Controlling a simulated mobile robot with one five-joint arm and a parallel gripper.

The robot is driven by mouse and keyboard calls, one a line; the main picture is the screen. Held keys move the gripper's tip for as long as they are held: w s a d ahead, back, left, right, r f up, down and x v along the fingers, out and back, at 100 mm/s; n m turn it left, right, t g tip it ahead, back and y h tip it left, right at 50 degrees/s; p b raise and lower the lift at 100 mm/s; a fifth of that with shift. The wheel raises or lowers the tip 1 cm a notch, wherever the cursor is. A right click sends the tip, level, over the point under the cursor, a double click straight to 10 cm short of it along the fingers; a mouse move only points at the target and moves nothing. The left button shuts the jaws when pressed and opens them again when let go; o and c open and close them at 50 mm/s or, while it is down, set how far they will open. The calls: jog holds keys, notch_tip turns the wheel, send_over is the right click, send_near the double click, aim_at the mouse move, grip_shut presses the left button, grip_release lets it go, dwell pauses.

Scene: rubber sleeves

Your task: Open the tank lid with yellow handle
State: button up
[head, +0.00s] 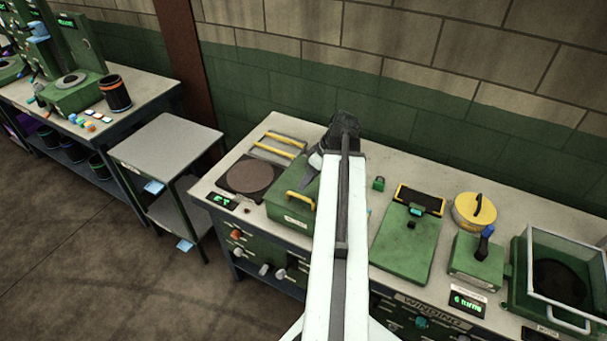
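A green tank (283,212) stands on the workbench left of my arm, with a small white label on its front. Its green lid (291,177) looks closed and carries a yellow handle (297,199) near the front edge. My white arm reaches up the middle of the head view and hides the tank's right part. My dark gripper (308,180) points down and left over the lid, behind the handle. I cannot tell whether it touches the lid or whether its fingers are open.
A round dark plate (250,175) and yellow bars (279,145) lie left of and behind the tank. Right of my arm are a green device (406,242), a yellow round lid (474,211) and a glass-sided box (560,275). A grey side table (165,146) stands left.

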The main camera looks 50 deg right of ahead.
jog(key=b+x, duration=0.4)
jog(key=b, duration=0.1)
jog(key=d+b+x, duration=0.1)
jog(key=b+x, duration=0.1)
jog(key=shift+s+a+f, duration=0.1)
jog(key=shift+f, duration=0.5)
jog(key=shift+r, duration=0.15)
grip_shut()
dwell(0.8)
